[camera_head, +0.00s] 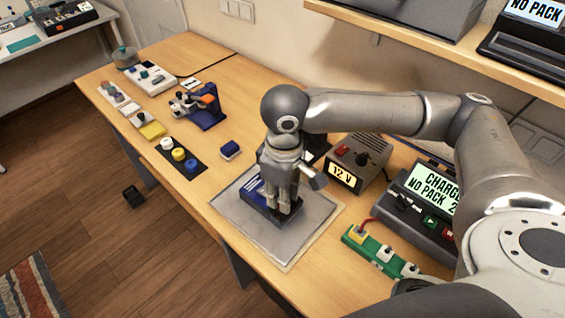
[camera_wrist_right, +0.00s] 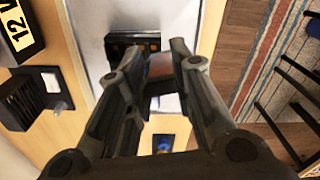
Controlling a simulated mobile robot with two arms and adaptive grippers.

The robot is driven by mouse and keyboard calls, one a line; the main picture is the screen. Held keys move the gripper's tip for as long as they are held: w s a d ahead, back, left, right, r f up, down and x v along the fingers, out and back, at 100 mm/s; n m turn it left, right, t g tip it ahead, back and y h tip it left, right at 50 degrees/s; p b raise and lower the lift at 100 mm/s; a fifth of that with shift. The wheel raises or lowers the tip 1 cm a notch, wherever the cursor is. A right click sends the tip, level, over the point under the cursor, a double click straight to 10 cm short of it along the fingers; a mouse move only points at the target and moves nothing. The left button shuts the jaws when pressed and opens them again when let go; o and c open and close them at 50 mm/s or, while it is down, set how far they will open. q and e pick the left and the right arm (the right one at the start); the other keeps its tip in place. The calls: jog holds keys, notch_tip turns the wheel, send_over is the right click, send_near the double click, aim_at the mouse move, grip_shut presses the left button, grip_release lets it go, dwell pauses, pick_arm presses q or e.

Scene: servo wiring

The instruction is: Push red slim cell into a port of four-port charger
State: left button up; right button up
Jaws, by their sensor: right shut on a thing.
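My right gripper (camera_head: 288,205) points down over the grey mat and is shut on the red slim cell. The cell shows in the wrist view as a small reddish patch (camera_wrist_right: 160,66) between the fingertips, mostly hidden by them. The four-port charger (camera_head: 254,198) is a blue and dark block on the mat, partly hidden behind the gripper. Its dark, slotted part (camera_wrist_right: 122,48) lies just beyond the fingertips in the wrist view. I cannot tell whether the cell touches the charger or is inside a port. My left gripper is not in view.
The grey mat (camera_head: 292,252) is bare around the charger. A 12 V supply (camera_head: 357,165), a display unit (camera_head: 424,205) and a green terminal strip (camera_head: 380,254) stand to the right. A small blue block (camera_head: 230,150) and a dark button tray (camera_head: 180,159) lie to the left.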

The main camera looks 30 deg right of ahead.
jog(key=n+p, duration=0.1)
jog(key=n, duration=0.1)
jog(key=r+n, duration=0.1)
jog(key=n, duration=0.1)
jog(key=n+p, duration=0.1)
jog(key=n, duration=0.1)
jog(key=shift+w+r+n+p, duration=0.2)
jog(key=shift+w+n+p, duration=0.1)
jog(key=shift+n, duration=0.1)
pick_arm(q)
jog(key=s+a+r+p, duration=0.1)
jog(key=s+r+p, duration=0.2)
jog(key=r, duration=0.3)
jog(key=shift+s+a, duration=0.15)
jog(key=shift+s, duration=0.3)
pick_arm(e)
jog(key=w+n, duration=0.1)
jog(key=n, duration=0.2)
jog(key=d+n, duration=0.1)
jog(key=n, duration=0.1)
jog(key=w+d+n, duration=0.1)
jog(key=n, duration=0.2)
jog(key=shift+w+f+n, duration=0.3)
jog(key=shift+w, duration=0.05)
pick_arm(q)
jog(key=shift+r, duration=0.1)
